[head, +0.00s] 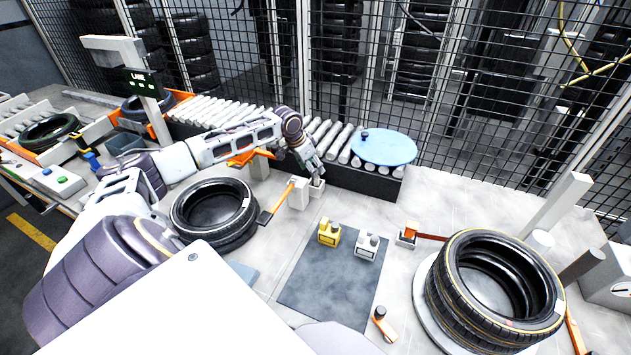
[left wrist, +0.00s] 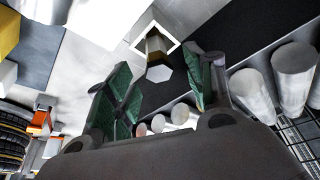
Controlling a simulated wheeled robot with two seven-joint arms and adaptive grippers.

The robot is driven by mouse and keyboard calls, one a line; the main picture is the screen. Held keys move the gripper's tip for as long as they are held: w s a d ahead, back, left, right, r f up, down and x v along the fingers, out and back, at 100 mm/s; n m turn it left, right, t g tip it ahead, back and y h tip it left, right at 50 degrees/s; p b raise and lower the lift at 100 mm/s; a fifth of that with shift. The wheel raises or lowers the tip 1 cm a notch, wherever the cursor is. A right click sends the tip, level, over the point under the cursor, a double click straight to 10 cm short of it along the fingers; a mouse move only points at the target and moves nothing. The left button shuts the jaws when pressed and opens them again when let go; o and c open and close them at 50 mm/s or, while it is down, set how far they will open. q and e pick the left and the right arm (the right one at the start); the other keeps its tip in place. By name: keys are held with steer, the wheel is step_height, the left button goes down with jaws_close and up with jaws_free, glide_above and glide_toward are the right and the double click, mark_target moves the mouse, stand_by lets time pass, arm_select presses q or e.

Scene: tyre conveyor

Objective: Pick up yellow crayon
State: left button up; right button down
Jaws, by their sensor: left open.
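My left gripper (head: 312,176) reaches over the bench to a small white square holder (head: 317,188) beside the roller conveyor. In the left wrist view my left gripper (left wrist: 158,85) is open, its green-padded fingers apart. A short hexagonal stick (left wrist: 155,50), with a dull yellow-brown side and a pale grey end, stands in the white square holder (left wrist: 136,40). It appears between and just beyond the fingers, with no visible grip on it. I take it for the crayon, but its colour is dark here. In the head view the gripper mostly hides it. My right gripper is not in view.
A dark mat (head: 320,285) holds a yellow block (head: 329,232) and a white block (head: 367,246). A tyre (head: 212,215) lies left, stacked tyres (head: 495,290) right. A blue disc (head: 383,147) is by the rollers (head: 335,140); a wire fence stands behind.

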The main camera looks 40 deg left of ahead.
mark_target(316, 181)
arm_select(q)
steer(key=shift+w+d+f, duration=0.3)
steer(key=shift+w+f, duration=0.35)
steer(key=shift+f, duration=0.25)
steer(key=shift+x, duration=0.95)
steer(key=shift+f, duration=0.1)
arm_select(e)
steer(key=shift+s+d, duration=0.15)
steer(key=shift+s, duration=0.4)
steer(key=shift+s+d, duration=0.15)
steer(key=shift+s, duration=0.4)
